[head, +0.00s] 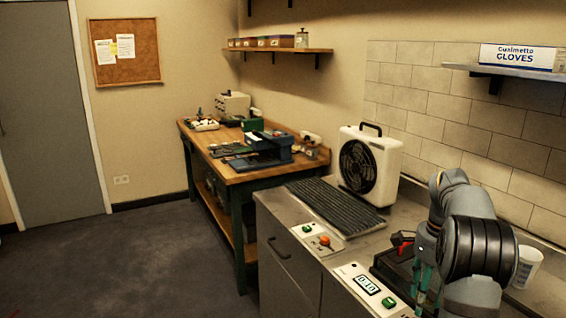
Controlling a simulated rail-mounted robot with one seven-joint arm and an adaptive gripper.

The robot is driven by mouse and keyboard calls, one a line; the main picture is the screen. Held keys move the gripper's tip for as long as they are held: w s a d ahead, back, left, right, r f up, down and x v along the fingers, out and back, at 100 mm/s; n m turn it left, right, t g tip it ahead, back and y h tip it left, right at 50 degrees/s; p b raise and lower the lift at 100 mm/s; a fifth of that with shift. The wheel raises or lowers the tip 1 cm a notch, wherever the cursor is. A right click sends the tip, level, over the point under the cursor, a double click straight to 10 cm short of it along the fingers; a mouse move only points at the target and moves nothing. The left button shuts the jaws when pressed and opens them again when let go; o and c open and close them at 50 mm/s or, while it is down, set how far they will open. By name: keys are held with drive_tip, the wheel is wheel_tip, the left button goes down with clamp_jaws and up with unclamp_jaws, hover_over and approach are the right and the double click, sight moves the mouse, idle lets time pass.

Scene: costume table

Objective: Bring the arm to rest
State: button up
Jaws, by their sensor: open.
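My arm stands at the right of the head view, over the steel counter (345,240). My gripper (424,284) is at the arm's lower left, pointing down, with slim teal parts showing. It is open, and I see nothing held in it. It is over or just in front of a black device (388,270) on the counter; the exact gap cannot be told. A red and black piece (402,239) shows right beside the gripper. My arm hides part of the counter behind it.
A white fan (370,168) stands behind a dark ribbed mat (335,208). Control panels with a red button (324,240) and a display (367,284) line the front edge. A white cup (527,266) is right of my arm. A glove box (517,57) sits on a shelf. The floor at left is clear.

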wheel_tip(320, 180, up, 5)
wheel_tip(320, 180, down, 12)
drive_tip(key=shift+r+n+p, duration=0.2)
drive_tip(key=shift+n+p, duration=0.3)
drive_tip(key=shift+n, duration=0.4)
drive_tip(key=n+p, duration=0.1)
drive_tip(key=n, duration=0.2)
drive_tip(key=n+p, duration=0.2)
drive_tip(key=n, duration=0.4)
drive_tip(key=n+p, duration=0.2)
drive_tip(key=n, duration=0.3)
drive_tip(key=shift+n, duration=0.4)
drive_tip(key=n+p, duration=0.2)
drive_tip(key=n, duration=0.3)
drive_tip(key=shift+f+n, duration=0.1)
drive_tip(key=shift+n, duration=0.2)
